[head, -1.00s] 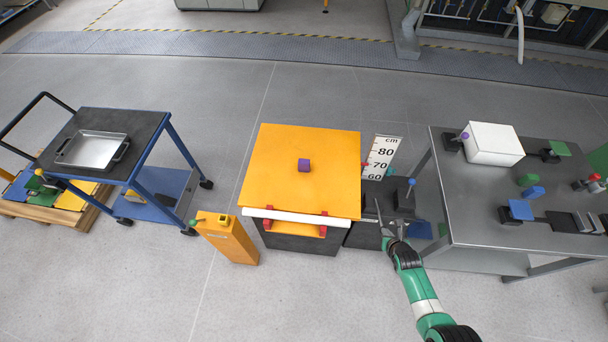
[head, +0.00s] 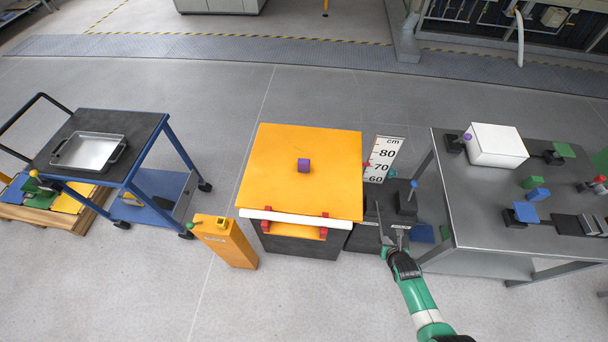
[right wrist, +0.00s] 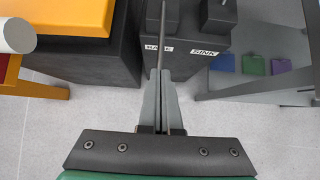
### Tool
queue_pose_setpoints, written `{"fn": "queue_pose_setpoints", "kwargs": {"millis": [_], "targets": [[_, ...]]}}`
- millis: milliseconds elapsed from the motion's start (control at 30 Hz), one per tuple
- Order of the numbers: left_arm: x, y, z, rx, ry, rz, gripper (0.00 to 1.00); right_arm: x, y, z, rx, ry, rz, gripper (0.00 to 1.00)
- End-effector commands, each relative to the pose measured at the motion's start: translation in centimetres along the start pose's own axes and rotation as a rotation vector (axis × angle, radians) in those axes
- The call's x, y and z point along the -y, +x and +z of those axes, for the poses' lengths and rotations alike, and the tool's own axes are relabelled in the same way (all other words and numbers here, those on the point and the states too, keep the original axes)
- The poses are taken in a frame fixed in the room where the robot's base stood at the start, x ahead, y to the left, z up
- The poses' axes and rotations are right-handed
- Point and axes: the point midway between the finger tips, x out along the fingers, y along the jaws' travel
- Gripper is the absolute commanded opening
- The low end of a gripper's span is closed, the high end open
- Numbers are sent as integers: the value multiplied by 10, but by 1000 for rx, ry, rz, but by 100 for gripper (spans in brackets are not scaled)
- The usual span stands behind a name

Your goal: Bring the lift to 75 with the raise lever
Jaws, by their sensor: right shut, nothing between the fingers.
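A small red pointer shows at the scale's left edge near 70; the exact reading is too small to tell. Right of the lift, a blue-knobbed lever (head: 412,184) stands on a dark block. In the right wrist view the right block is labelled SINK (right wrist: 205,53); the left label (right wrist: 158,48) is hard to read. My right gripper (head: 381,222) is shut and empty in front of these blocks. My left gripper is out of view.
A grey table (head: 465,222) with a white box (head: 495,145) stands close on the right. An orange post (head: 225,240) and a blue cart (head: 160,175) with a metal tray stand left. The floor in front is clear.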

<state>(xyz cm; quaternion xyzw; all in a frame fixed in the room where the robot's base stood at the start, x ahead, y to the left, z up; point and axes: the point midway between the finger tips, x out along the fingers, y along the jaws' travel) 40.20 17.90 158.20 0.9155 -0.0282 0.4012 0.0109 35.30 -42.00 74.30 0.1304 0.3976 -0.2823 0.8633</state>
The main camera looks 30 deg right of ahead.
Motion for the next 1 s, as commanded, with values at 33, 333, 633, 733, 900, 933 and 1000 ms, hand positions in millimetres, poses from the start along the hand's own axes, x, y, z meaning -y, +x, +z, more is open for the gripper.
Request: {"fn": "queue_pose_setpoints", "kwargs": {"millis": [33, 333, 633, 733, 900, 933, 1000], "targets": [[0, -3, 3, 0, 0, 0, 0, 0, 3, -6, -3, -1, 0, 0], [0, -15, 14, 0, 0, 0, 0, 0, 15, -25, -7, 0, -1, 0], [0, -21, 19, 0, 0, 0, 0, 0, 20, -35, -7, -1, -1, 0], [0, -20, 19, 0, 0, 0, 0, 0, 20, -35, -7, -1, -1, 0], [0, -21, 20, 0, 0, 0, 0, 0, 21, -36, -8, -1, -1, 0], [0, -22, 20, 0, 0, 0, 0, 0, 22, -37, -8, 0, -1, 0], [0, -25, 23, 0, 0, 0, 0, 0, 25, -40, -8, 0, -1, 0]]}}
